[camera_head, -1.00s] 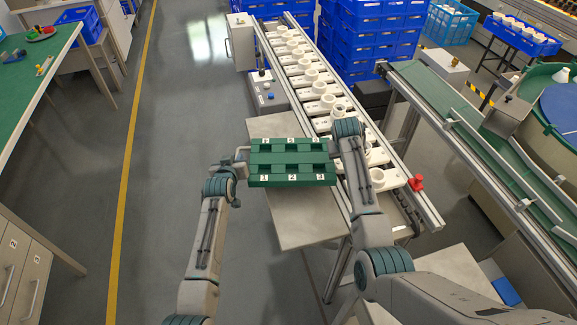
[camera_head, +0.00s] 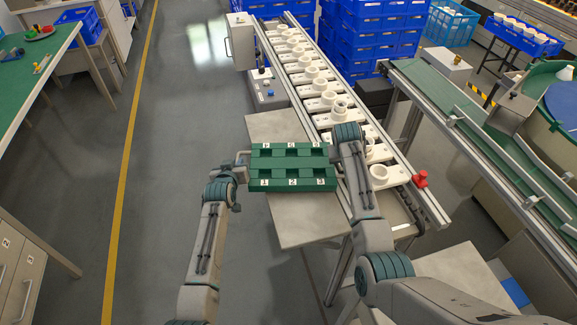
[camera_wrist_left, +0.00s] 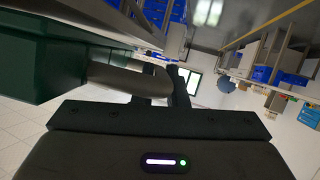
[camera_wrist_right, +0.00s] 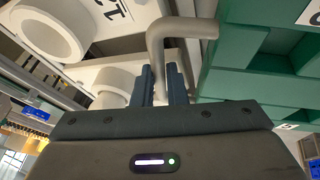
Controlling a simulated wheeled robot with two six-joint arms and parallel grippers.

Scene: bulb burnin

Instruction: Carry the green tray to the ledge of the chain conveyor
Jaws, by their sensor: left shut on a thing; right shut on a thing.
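The green tray (camera_head: 292,184) has two rows of empty-looking compartments with number labels. It appears level, over the grey ledge (camera_head: 305,229) beside the chain conveyor (camera_head: 421,196). I cannot tell whether its underside touches the ledge. My left gripper (camera_head: 242,159) is shut on the tray's left handle. In the left wrist view the grey handle (camera_wrist_left: 125,78) runs from the dark green tray wall (camera_wrist_left: 40,68) into the jaws. My right gripper (camera_head: 334,152) is shut on the right handle, partly hidden by my wrist. The right wrist view shows the bent handle (camera_wrist_right: 160,38) beside the tray (camera_wrist_right: 245,55).
White carriers with round sockets (camera_head: 379,175) line the conveyor close to my right arm. A red button (camera_head: 420,178) sits on its near right rail. A control box (camera_head: 268,92) stands beyond the ledge. Blue crates (camera_head: 370,40) are stacked behind. The floor at left is clear.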

